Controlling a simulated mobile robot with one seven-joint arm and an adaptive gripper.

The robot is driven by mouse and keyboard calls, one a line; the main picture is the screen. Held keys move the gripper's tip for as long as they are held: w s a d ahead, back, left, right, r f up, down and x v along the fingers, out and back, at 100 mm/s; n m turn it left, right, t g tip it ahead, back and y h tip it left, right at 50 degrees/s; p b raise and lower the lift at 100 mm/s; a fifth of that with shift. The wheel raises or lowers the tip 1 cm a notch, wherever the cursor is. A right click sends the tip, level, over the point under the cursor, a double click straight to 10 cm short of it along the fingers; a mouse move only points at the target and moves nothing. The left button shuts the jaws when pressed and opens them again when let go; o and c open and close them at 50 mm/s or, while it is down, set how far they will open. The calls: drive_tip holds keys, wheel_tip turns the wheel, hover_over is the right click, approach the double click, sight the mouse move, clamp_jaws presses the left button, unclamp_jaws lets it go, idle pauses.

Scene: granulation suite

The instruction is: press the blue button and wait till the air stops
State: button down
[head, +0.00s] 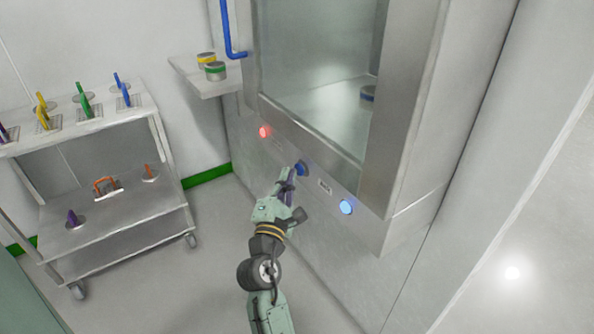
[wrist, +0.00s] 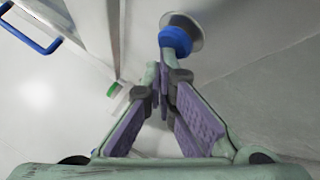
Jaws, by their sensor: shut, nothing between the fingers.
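The blue button (head: 303,168) sits on the steel front panel below the chamber's window. In the wrist view the blue button (wrist: 176,41) is a round cap on a grey collar. My gripper (head: 289,182) is shut and empty, its tips right by the button. In the wrist view the fingertips of my gripper (wrist: 159,72) come together just below the cap's near edge; I cannot tell if they touch it. A red light (head: 264,131) glows left of the button, and a lit pale-blue round light (head: 346,207) glows to its right.
A small shelf (head: 190,78) holds a yellow and a green tin. A trolley (head: 120,238) with coloured-handled items stands at left. The floor between is clear.

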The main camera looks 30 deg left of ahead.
drive_tip(key=shift+s+a, duration=0.2)
drive_tip(key=shift+s, duration=0.35)
drive_tip(key=shift+s+a+b, duration=0.25)
drive_tip(key=shift+s+a, duration=0.1)
drive_tip(key=shift+s, duration=0.45)
drive_tip(key=shift+s+a+b, duration=0.25)
drive_tip(key=shift+s+a, duration=0.05)
drive_tip(key=shift+s, duration=0.45)
drive_tip(key=shift+s+a+b, duration=0.25)
drive_tip(key=shift+s+a, duration=0.1)
drive_tip(key=shift+s, duration=0.45)
